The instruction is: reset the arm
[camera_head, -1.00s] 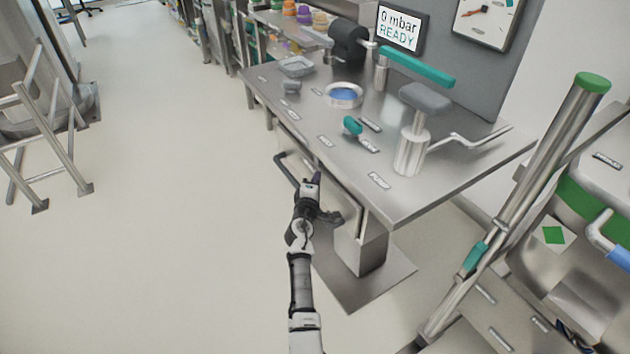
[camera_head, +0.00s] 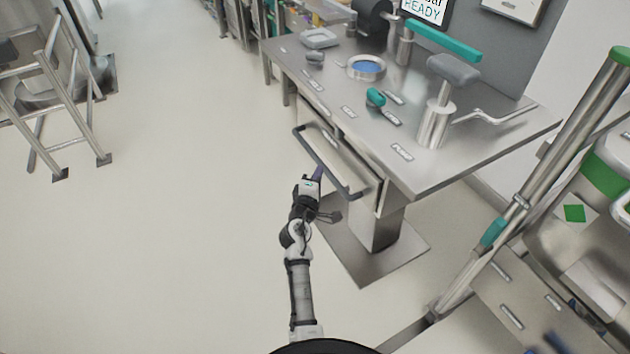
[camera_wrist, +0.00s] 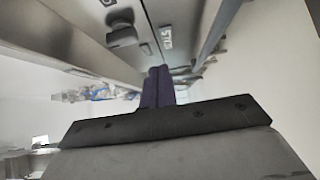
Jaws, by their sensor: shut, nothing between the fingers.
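My gripper (camera_head: 317,174) is at the end of my arm, low in front of the steel workbench and close to its drawer handle. In the head view its tip is small; I cannot tell whether it touches the handle. In the wrist view the two purple fingers (camera_wrist: 158,86) lie together, shut, with nothing between them.
The steel workbench (camera_head: 470,165) carries a teal-handled valve, a pump with a lever, and a dish with blue inside (camera_head: 367,66). The dark drawer handle (camera_head: 325,165) juts toward my gripper. A steel post (camera_head: 540,180) stands right, a steel frame (camera_head: 75,110) left.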

